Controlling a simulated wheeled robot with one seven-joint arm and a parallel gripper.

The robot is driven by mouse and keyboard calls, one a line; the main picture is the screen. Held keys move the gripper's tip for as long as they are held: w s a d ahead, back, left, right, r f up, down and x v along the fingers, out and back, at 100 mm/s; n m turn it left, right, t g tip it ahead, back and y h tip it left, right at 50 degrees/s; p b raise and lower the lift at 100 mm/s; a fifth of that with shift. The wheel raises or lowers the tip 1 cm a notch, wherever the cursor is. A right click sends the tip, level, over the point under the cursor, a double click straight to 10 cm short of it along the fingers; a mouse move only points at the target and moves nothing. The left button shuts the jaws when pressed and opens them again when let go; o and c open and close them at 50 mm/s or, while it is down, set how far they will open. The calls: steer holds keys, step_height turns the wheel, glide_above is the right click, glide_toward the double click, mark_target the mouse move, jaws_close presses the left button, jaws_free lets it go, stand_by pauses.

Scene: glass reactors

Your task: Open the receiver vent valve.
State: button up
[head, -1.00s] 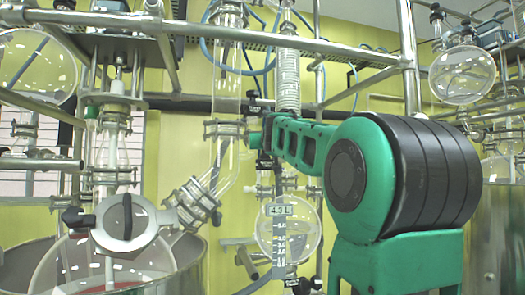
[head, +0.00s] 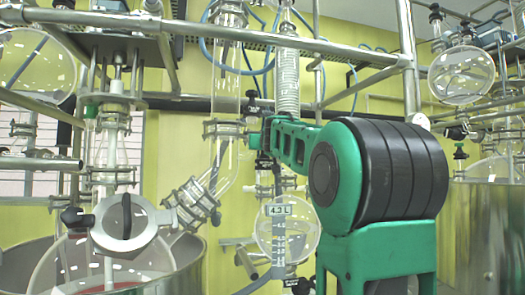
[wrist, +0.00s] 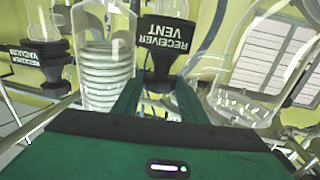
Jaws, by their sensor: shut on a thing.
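The receiver vent valve (wrist: 166,38) shows in the wrist view as a black handle with an upside-down label reading RECEIVER VENT. My gripper (wrist: 160,84) has its two green fingers on either side of the lower part of this handle and is shut on it. The fingers hide part of the stem, and I cannot tell how far the valve is turned. In the head view my green arm reaches left to the glassware in the middle, and its own links hide most of the grip. A round glass vessel (head: 302,240) hangs below, with a tag reading 4.3 L (head: 278,210).
Left of the vent handle in the wrist view are a black vacuum handle (wrist: 38,56) and a coiled glass condenser (wrist: 103,62). In the head view, a metal rail (head: 290,45) crosses above my arm. A clamped glass elbow (head: 190,203) stands to the left.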

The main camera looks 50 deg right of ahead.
steer(key=shift+s+d+y, duration=0.1)
steer(key=shift+y, duration=0.2)
steer(key=shift+s+d+f+n+t+y, duration=0.1)
steer(key=shift+d+n+t+y, duration=0.1)
steer(key=shift+n+t+y, duration=0.6)
steer(key=shift+s+d+r+n+t+y, duration=0.1)
steer(key=shift+d+n+t+y, duration=0.25)
steer(key=shift+n+y, duration=0.75)
steer(key=shift+s+d+f+n+t+y, duration=0.1)
steer(key=shift+n+t+y, duration=0.55)
steer(key=shift+y, duration=0.65)
steer(key=shift+d+n+t+y, duration=0.1)
steer(key=shift+n+t+y, duration=0.2)
steer(key=shift+n+y, duration=1.2)
steer(key=shift+y, duration=0.6)
steer(key=o, duration=1.1)
steer(key=shift+c, duration=0.2)
